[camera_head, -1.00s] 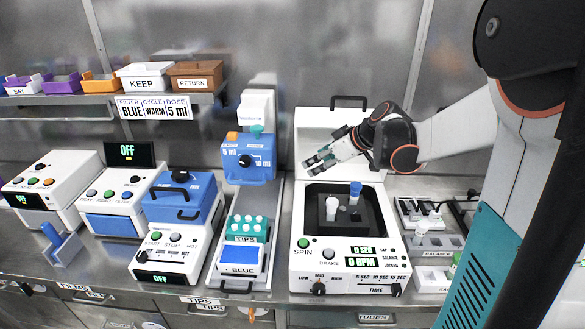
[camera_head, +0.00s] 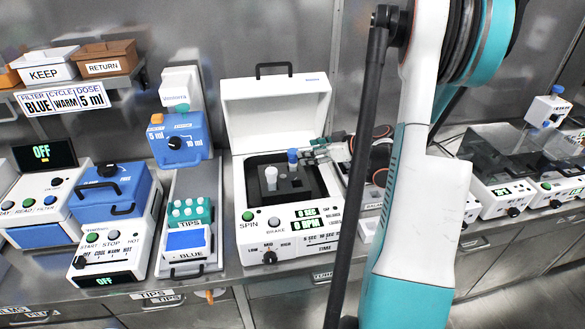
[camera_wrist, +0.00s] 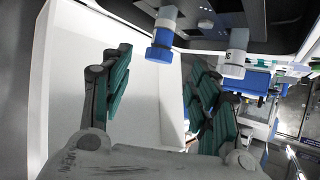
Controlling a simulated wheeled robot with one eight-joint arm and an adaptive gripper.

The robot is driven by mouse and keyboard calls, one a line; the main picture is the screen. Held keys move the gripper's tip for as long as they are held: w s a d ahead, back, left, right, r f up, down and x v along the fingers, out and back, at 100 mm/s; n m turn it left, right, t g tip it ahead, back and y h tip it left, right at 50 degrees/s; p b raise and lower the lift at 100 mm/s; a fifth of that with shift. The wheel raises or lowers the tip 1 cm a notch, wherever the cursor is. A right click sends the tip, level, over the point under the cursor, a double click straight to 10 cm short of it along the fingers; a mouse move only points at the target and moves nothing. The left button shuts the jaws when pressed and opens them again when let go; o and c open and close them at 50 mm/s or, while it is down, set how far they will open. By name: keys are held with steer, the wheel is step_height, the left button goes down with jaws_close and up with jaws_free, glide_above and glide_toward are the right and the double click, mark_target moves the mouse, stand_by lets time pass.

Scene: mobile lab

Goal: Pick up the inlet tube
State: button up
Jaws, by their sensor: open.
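Two tubes stand in the dark well of the open white centrifuge (camera_head: 322,222). One has a blue cap (camera_head: 292,156). The other has a white cap (camera_head: 271,172) and stands in front of it to the left. I cannot tell which is the inlet tube. My gripper (camera_head: 315,146) is open and empty, just right of the blue-capped tube, partly hidden behind my arm. In the wrist view, my teal fingers (camera_wrist: 160,95) are spread apart. The blue-capped tube (camera_wrist: 161,40) shows beyond the gap between them, and the white-capped tube (camera_wrist: 236,55) beyond the right finger.
The raised centrifuge lid (camera_head: 275,112) stands behind the well. The tip rack (camera_head: 190,211) and blue dispenser (camera_head: 178,140) are to its left, with the heater box (camera_head: 115,190) farther left. Clear-lidded equipment (camera_head: 500,155) stands far right. My arm blocks the bench right of the centrifuge.

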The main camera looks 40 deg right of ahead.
mark_target(293, 151)
steer(key=b+x, duration=0.1)
steer(key=x, duration=0.3)
steer(key=b+x, duration=0.1)
steer(key=x, duration=0.3)
steer(key=shift+w+r, duration=0.15)
steer(key=shift+w, duration=0.15)
steer(key=shift+s+r, duration=0.1)
steer(key=shift+c, duration=0.2)
jaws_close()
